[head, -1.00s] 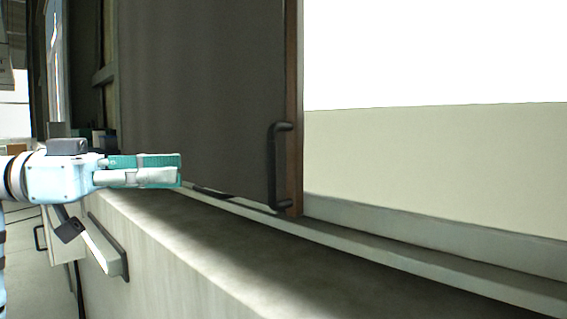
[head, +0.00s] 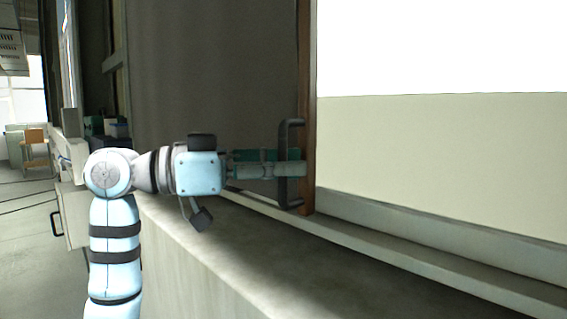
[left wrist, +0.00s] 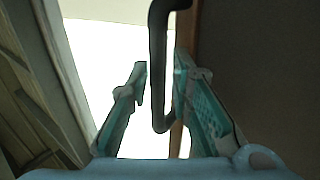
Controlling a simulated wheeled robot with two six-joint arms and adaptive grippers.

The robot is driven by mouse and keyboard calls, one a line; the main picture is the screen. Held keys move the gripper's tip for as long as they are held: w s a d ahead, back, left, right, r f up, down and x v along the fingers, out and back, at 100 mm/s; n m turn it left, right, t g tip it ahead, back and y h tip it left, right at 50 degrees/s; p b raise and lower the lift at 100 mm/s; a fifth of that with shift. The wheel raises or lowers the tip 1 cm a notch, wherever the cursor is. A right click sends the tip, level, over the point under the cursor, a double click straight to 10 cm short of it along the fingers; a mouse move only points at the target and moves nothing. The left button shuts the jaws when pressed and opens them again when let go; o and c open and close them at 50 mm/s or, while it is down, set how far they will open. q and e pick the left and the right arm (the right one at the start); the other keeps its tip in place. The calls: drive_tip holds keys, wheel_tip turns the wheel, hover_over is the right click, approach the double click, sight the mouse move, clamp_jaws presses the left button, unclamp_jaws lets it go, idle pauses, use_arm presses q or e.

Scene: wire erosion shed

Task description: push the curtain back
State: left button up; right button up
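The curtain (head: 215,95) is a dark grey upright panel with a brown edge strip (head: 306,90) on its right side. A black bar handle (head: 285,195) is fixed near that edge. My left gripper (head: 298,164), with green finger pads, points right at the handle's mid-height. My right gripper is out of view.
A pale ledge (head: 255,235) and a rail (head: 400,246) run below the curtain. To the right is an opening with a cream panel (head: 440,150). Small dark items (head: 108,135) stand behind my left arm. An orange-brown chair (head: 36,140) is far left.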

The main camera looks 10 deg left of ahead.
use_arm(q)
drive_tip(key=shift+s, duration=0.2)
drive_tip(key=shift+c, duration=0.2)
drive_tip(key=shift+w, duration=0.1)
clamp_jaws()
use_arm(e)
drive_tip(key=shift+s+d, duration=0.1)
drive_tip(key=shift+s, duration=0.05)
use_arm(q)
drive_tip(key=shift+a, duration=0.1)
